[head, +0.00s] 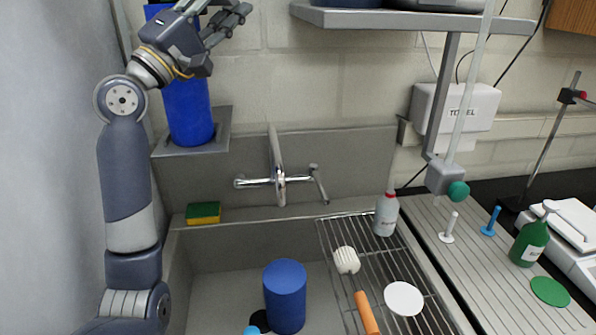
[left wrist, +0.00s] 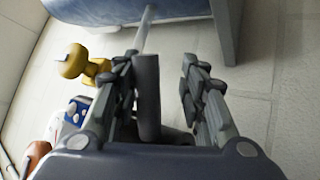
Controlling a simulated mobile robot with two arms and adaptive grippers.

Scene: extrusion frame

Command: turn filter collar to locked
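A blue filter cylinder (head: 188,110) stands upright against the wall at the upper left of the head view. My left gripper (head: 228,24) is raised in front of its upper part, fingers pointing right, and hides some of it. In the left wrist view the fingers of this gripper (left wrist: 160,68) are spread apart, with nothing visibly held. A blue surface (left wrist: 105,10) lies beyond the fingertips, and a brass-coloured fitting (left wrist: 75,64) shows at the left. I cannot make out the collar for certain, or its setting. My right gripper is not in view.
Below are a grey sink with a tap (head: 278,178), a sponge (head: 203,213) and a blue cylinder (head: 285,296). A wire rack (head: 345,285) holds a bottle (head: 386,215). A shelf (head: 420,20) juts out at the upper right.

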